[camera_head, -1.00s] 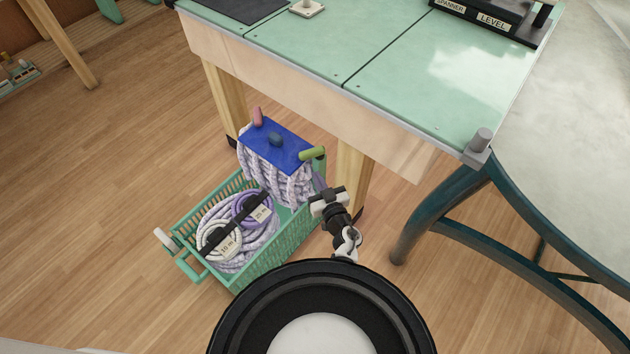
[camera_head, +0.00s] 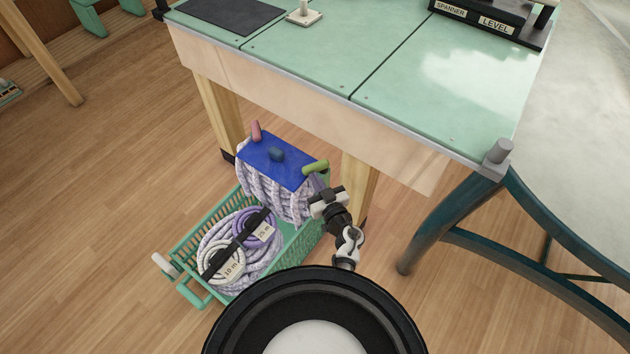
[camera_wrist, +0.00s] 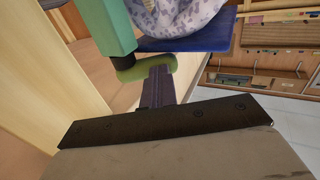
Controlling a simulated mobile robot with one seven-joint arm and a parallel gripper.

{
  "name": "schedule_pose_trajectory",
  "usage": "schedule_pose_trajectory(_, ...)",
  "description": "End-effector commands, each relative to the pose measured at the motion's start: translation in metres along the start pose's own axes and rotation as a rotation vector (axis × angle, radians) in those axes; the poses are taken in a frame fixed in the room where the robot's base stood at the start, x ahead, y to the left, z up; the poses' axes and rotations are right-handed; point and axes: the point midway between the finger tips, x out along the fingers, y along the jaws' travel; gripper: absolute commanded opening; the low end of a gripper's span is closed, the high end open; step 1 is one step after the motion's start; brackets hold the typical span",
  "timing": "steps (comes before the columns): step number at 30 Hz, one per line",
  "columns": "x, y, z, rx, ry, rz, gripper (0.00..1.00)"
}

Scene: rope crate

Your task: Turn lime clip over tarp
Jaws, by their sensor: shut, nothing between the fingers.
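The lime clip (camera_head: 316,167) sits at the right corner of the blue tarp (camera_head: 277,161), by the crate's end. The tarp lies flat over the upright rope coils at the far end of the green crate (camera_head: 187,241). My gripper (camera_head: 316,184) is shut and empty, just below the lime clip. In the wrist view the closed fingers (camera_wrist: 157,85) reach up to the lime clip (camera_wrist: 148,69), seemingly touching or very near it. The clip is beside the crate's green post (camera_wrist: 107,28), with the tarp edge (camera_wrist: 190,43) alongside.
Rope coils (camera_head: 238,250) lie in the crate's near part under a black strap. The workbench (camera_head: 330,85) overhangs the crate's far side, with a wooden leg (camera_head: 357,180) close to my gripper.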

Motion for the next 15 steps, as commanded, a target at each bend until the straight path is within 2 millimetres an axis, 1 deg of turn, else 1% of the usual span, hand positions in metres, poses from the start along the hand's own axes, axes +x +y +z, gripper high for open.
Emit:
schedule_pose_trajectory(8,0.0005,-0.0004,-0.0006,-0.001,0.001,0.006,0.0)
schedule_pose_trajectory(11,0.0025,-0.002,-0.002,-0.001,0.005,0.035,0.0)
schedule_pose_trajectory(15,0.0068,-0.0065,-0.0012,-0.002,0.006,0.119,0.0)
